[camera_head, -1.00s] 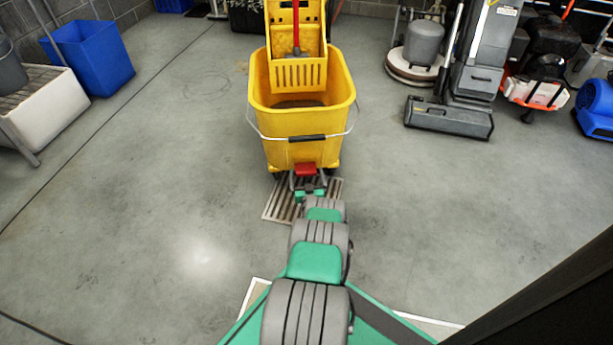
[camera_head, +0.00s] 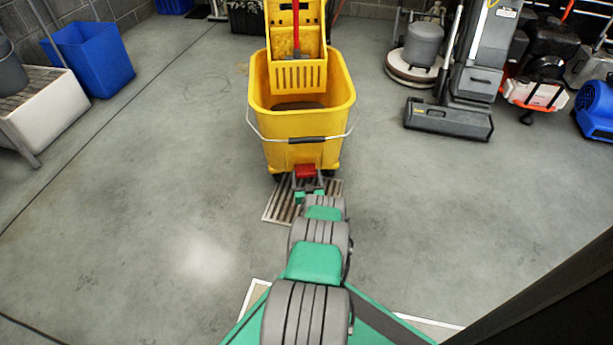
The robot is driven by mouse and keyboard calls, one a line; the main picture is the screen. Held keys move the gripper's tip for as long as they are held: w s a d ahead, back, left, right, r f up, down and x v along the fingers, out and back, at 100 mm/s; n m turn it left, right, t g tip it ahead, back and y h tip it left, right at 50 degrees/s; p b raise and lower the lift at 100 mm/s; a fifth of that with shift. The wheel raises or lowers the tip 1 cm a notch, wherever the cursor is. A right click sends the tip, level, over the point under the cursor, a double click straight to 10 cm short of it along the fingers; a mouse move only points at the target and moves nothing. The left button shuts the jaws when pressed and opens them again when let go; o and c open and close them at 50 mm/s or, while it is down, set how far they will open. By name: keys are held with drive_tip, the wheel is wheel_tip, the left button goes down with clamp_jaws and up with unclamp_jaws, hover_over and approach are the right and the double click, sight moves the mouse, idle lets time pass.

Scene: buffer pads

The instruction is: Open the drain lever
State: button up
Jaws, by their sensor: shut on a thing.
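The yellow mop bucket (camera_head: 302,152) stands on wheels in the middle of the floor, with a wire handle across its front. The red drain lever (camera_head: 305,171) is low on the front of the bucket. My gripper (camera_head: 307,185) is at the lever, at the far end of my green and grey arm. It is shut on the lever, with its fingers on either side of the red part. The fingertips are small and partly hidden by my arm.
A floor drain grate (camera_head: 280,203) lies under the bucket's front and my arm. A blue bin (camera_head: 92,55) and a white sink (camera_head: 45,112) are at left. A grey floor machine (camera_head: 449,118) and a blue blower (camera_head: 597,108) stand at right. The floor on both sides is clear.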

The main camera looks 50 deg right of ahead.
sight(306, 171)
drive_tip(key=shift+w+d+r+g+y+p, duration=0.1)
drive_tip(key=shift+w+r+g+y+p, duration=0.05)
drive_tip(key=shift+r+g+y+p, duration=0.6)
drive_tip(key=shift+w+d+r+g+y+p, duration=0.2)
drive_tip(key=shift+r+g+y+p, duration=0.5)
drive_tip(key=shift+p, duration=0.2)
drive_tip(key=shift+w+d+r+g+y, duration=0.3)
drive_tip(key=shift+d+g+y, duration=0.05)
drive_tip(key=shift+g+y, duration=0.45)
drive_tip(key=shift+w+d+r+g+y+b, duration=0.2)
drive_tip(key=shift+d+r+g+y+b, duration=0.05)
drive_tip(key=shift+g+y+b, duration=0.25)
drive_tip(key=shift+w+d+r+g+y+b, duration=0.15)
drive_tip(key=shift+d+r+g+y+b, duration=0.15)
drive_tip(key=shift+y+b, duration=0.25)
drive_tip(key=shift+a, duration=0.1)
drive_tip(key=o, duration=1.3)
